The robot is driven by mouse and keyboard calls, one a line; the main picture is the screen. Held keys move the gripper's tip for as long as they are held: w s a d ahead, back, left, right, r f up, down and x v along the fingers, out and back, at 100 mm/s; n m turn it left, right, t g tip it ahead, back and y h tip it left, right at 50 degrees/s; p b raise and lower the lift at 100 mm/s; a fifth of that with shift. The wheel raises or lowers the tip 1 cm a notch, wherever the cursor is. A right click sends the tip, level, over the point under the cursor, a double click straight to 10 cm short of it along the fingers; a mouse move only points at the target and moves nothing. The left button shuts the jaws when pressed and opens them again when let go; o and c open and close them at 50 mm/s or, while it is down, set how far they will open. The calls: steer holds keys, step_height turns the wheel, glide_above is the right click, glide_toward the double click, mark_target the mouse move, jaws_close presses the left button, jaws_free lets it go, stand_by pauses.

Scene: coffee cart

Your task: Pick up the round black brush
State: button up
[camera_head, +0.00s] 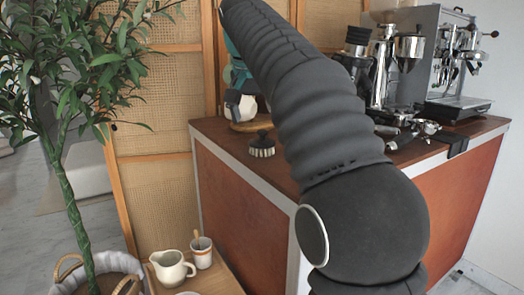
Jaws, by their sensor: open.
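The round black brush (261,147) sits on the brown top of the coffee cart (220,126), near its left front corner. Its pale bristles face down and its dark round top is up. It stands clear to the left of my dark, sleeved arm, which crosses the middle of the view and runs up to the top edge. I cannot make out my gripper or its fingertips in this view.
Behind the brush, a teal and white shape (240,104) is partly hidden by my arm. Right of my arm are a grinder, an espresso machine (447,60) and portafilters (415,130). A lower wooden tray (222,278) holds a pitcher (171,268) and cup (202,254). A plant (70,200) stands left.

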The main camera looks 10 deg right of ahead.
mark_target(261, 131)
steer(key=shift+s+b+x, duration=0.1)
steer(key=shift+b+x, duration=0.35)
steer(key=shift+x, duration=1.1)
steer(key=shift+s+b+x, duration=0.15)
steer(key=shift+b+x, duration=0.3)
steer(key=shift+x, duration=1.1)
steer(key=c, duration=1.3)
